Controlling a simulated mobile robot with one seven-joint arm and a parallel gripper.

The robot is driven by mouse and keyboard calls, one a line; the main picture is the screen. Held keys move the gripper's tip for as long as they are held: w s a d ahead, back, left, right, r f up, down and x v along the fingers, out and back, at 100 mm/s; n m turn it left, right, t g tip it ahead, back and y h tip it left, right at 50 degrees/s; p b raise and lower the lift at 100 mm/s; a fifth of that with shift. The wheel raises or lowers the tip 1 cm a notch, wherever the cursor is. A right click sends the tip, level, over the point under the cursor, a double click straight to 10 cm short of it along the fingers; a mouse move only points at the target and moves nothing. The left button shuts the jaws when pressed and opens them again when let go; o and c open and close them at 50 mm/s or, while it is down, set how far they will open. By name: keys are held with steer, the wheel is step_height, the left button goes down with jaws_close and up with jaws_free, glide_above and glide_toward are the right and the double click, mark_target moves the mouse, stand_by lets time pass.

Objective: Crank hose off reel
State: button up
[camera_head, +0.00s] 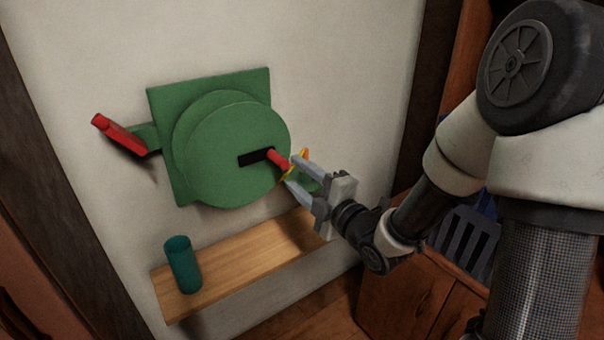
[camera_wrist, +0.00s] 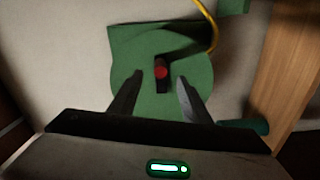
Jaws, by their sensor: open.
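A green hose reel (camera_head: 225,155) is mounted on the white wall, with a round front disc. A black crank arm (camera_head: 255,157) sits on the disc and ends in a red handle (camera_head: 278,159) that sticks out. A yellow hose (camera_head: 300,160) shows at the reel's right side, partly behind my gripper. My gripper (camera_head: 291,170) is open and empty, its fingertips near the red handle. In the wrist view the reel (camera_wrist: 135,80) fills the middle, and the red handle (camera_wrist: 161,72) lies ahead, between the lines of the two fingers (camera_wrist: 155,82). I cannot tell whether either finger touches it.
A red lever (camera_head: 120,135) on a green bracket sticks out left of the reel. A wooden shelf (camera_head: 235,269) below holds a teal cup (camera_head: 183,265) at its left end. A wooden cabinet (camera_head: 410,295) stands at the lower right.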

mark_target(277, 158)
steer(key=b+x, duration=0.1)
steer(key=x, duration=0.7)
steer(key=shift+w+a+f, duration=0.15)
steer(key=shift+w+a, duration=0.05)
steer(key=shift+a, duration=0.05)
steer(key=shift+w+a, duration=0.3)
steer(key=shift+w, duration=0.2)
steer(key=c, duration=0.8)
